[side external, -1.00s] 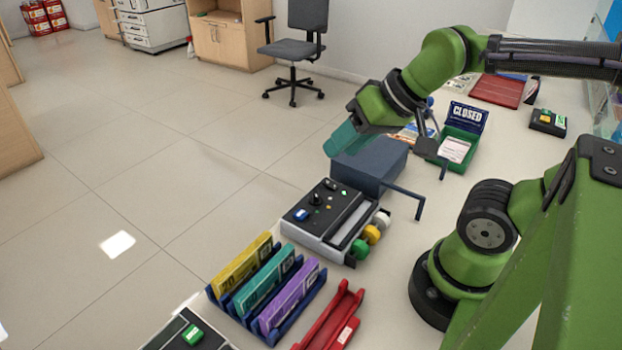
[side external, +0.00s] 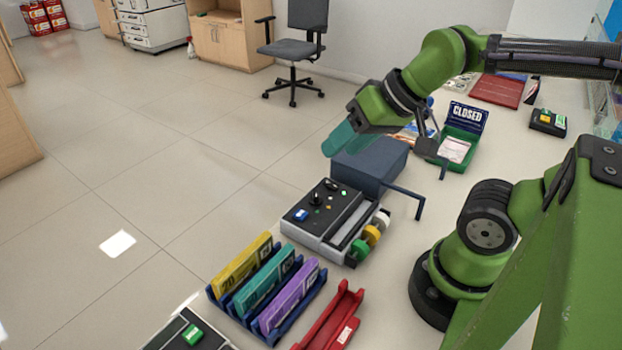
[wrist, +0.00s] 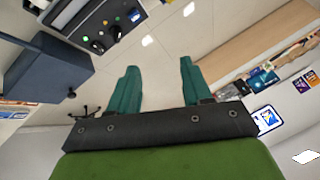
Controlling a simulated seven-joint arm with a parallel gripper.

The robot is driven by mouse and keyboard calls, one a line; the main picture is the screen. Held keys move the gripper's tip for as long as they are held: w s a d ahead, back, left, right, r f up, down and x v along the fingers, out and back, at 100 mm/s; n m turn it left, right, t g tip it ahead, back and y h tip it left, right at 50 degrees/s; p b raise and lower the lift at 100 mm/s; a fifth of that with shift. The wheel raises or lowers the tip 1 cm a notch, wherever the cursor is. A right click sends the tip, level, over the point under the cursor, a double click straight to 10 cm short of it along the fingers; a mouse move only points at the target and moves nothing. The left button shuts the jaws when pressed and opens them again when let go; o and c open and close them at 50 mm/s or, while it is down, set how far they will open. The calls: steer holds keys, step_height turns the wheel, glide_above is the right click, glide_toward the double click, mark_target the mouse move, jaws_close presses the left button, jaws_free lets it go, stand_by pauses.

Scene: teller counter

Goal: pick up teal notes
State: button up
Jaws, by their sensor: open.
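The teal notes (side external: 264,287) stand on edge in the middle slot of a dark blue rack (side external: 278,332) at the lower middle of the side view. Yellow notes (side external: 240,264) stand to their left and purple notes (side external: 289,298) to their right. My gripper (side external: 336,145) is well away from the rack, up and to the right, in the air by the dark blue box. In the wrist view my gripper (wrist: 157,88) has its two teal fingers spread, with only floor between them. The notes do not show in the wrist view.
A dark blue box with a crank (side external: 372,168) and a grey control panel (side external: 330,218) lie between my gripper and the rack. A red holder (side external: 330,322) sits right of the rack, and a black tray (side external: 170,340) is at the front. A CLOSED sign (side external: 467,115) stands behind.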

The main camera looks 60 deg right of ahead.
steer(key=n+g+h, duration=0.2)
steer(key=n+g, duration=0.5)
steer(key=n, duration=1.5)
glide_above(266, 271)
step_height(266, 271, down, 6)
steer(key=r, duration=0.1)
step_height(266, 271, down, 17)
steer(key=shift+r, duration=0.2)
jaws_close()
